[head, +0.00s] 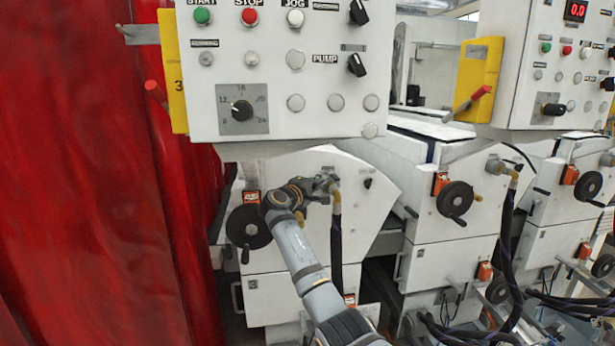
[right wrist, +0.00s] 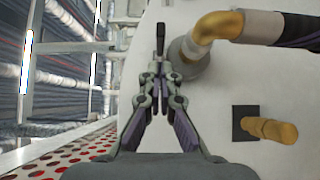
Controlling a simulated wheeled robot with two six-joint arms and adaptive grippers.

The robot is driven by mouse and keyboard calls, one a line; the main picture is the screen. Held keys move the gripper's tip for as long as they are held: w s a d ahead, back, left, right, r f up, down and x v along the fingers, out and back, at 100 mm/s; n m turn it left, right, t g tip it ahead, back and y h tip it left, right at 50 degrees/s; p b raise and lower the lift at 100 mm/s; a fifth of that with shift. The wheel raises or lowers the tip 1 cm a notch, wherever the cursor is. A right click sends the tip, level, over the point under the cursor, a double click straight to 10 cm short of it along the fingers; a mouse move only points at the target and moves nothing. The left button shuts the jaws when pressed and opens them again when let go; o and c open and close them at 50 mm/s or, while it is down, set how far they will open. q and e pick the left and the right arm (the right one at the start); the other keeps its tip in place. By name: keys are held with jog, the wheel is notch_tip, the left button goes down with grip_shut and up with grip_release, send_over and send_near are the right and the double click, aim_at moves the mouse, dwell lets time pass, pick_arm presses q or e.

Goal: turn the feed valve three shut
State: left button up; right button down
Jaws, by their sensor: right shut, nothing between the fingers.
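The feed valve on the nearest coater unit shows in the head view as a grey fitting (head: 329,180) with a brass elbow and a dark hose below it. In the right wrist view the grey round valve body (right wrist: 187,58) and brass elbow (right wrist: 218,28) are close ahead. A short dark lever (right wrist: 160,38) stands beside the body, just beyond my fingertips. My right gripper (head: 318,186) is at the valve, its fingers (right wrist: 158,78) shut with nothing between them. Whether the fingertips touch the lever I cannot tell. My left gripper is out of view.
A control panel (head: 280,80) hangs above the valve, with a yellow plate (head: 172,70) at its left. A black handwheel (head: 248,227) is left of my arm. A red curtain (head: 90,180) fills the left. Similar units with a handwheel (head: 455,200) and hoses stand to the right.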

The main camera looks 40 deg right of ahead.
jog(key=shift+s+d, duration=0.5)
jog(key=shift+d, duration=0.25)
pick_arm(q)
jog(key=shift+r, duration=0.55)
pick_arm(e)
jog(key=shift+w, duration=0.1)
